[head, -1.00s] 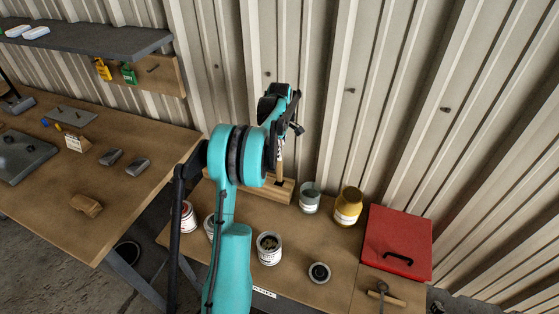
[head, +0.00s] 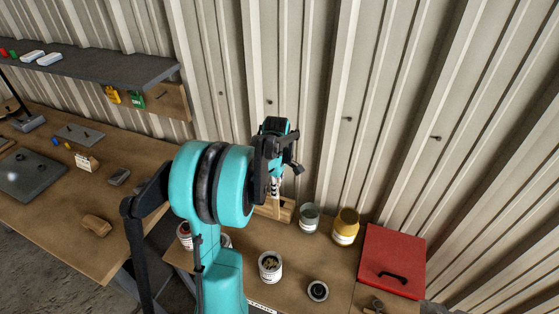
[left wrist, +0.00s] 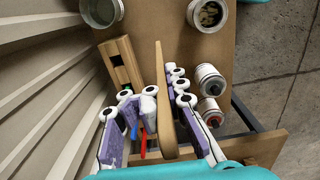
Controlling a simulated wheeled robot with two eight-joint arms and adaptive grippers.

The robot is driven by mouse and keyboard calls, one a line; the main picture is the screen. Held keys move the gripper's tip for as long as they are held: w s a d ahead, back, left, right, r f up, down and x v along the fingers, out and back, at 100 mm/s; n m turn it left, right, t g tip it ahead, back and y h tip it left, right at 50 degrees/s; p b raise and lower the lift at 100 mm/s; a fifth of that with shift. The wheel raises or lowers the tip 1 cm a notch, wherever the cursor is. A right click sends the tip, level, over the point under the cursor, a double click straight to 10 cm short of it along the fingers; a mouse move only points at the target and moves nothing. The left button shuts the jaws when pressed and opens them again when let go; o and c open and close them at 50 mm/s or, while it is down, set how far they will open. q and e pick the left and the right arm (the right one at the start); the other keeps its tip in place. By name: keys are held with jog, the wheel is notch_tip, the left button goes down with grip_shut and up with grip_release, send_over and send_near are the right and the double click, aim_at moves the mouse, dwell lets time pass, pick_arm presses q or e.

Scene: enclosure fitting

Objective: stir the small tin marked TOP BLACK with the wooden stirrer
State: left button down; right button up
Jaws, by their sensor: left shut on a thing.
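My left gripper (head: 275,187) is above the back of the brown bench, by a wooden block rack (head: 287,212). In the left wrist view its fingers (left wrist: 162,98) are closed around the wooden stirrer (left wrist: 163,75), a long flat pale stick that points away from the gripper. A small tin (head: 317,291) with dark contents stands near the bench's front, right of the gripper. Its label is not readable, so I cannot confirm TOP BLACK. The stirrer is apart from this tin. My right gripper is not in view.
A white tin holding small pieces (head: 270,264) stands left of the small tin. A grey-green pot (head: 310,216) and a yellow pot (head: 345,227) are behind, with a red box (head: 392,260) to the right. Other tins (left wrist: 207,80) are partly hidden by my arm. The corrugated wall is close behind.

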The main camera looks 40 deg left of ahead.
pick_arm(q)
jog(key=s+d+p, duration=0.3)
jog(key=s+d, duration=0.4)
jog(key=s, duration=0.4)
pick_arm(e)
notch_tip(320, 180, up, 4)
pick_arm(q)
notch_tip(320, 180, down, 12)
jog(key=b, duration=0.9)
jog(key=shift+s+b, duration=0.3)
jog(key=shift+s, duration=0.15)
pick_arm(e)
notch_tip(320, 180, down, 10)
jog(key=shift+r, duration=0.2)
pick_arm(q)
jog(key=shift+s+r, duration=0.1)
